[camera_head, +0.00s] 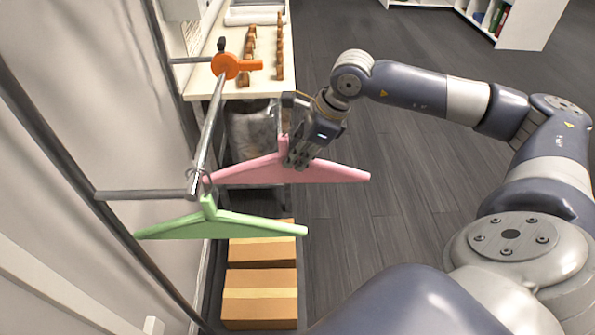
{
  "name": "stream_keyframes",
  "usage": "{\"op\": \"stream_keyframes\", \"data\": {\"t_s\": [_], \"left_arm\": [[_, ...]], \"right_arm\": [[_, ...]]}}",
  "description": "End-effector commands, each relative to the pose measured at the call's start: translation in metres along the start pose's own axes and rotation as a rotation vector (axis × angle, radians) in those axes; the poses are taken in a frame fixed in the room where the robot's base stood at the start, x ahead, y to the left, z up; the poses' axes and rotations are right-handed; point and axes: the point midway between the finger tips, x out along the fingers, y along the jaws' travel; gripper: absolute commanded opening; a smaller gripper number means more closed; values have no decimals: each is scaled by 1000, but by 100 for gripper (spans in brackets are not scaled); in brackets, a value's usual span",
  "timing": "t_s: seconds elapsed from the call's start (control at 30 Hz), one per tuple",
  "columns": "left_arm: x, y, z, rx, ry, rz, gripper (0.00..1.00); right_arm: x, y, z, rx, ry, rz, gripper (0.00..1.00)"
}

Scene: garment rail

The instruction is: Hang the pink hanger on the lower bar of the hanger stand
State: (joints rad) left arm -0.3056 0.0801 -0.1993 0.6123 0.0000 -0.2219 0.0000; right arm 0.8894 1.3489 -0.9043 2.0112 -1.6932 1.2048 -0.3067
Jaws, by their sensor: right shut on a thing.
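The pink hanger (337,171) is held level in the air, to the right of the metal bar (208,130) of the hanger stand. My right gripper (292,160) is shut on the pink hanger near its neck, and its fingers hide part of it. The hanger's hook is mostly hidden by the gripper. The pink hanger's left arm reaches close to the bar; I cannot tell whether they touch. A green hanger (222,222) hangs at the bar's near end. An orange clamp (228,66) is at the bar's far end. My left gripper is not in view.
Cardboard boxes (260,290) are on the floor below the green hanger. A table (203,82) with wooden pieces stands at the back. The stand's dark upright (60,150) and the wall are on the left. The floor right of the hangers is clear.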

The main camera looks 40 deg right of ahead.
Motion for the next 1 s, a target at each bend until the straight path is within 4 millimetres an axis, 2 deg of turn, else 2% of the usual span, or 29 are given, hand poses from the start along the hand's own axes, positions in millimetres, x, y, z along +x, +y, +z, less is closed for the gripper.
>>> {"op": "stream_keyframes", "data": {"t_s": [0.03, 0.2, 0.47, 1.0], "left_arm": [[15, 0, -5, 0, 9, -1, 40], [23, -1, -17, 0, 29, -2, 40], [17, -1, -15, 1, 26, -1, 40], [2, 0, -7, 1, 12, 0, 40]], "right_arm": [[14, 2, -6, 0, 0, -1, 0], [21, 2, -9, 0, -1, -1, 0], [23, 4, 2, -1, -3, 1, 0], [40, 7, 42, 0, -2, 1, 0]]}}
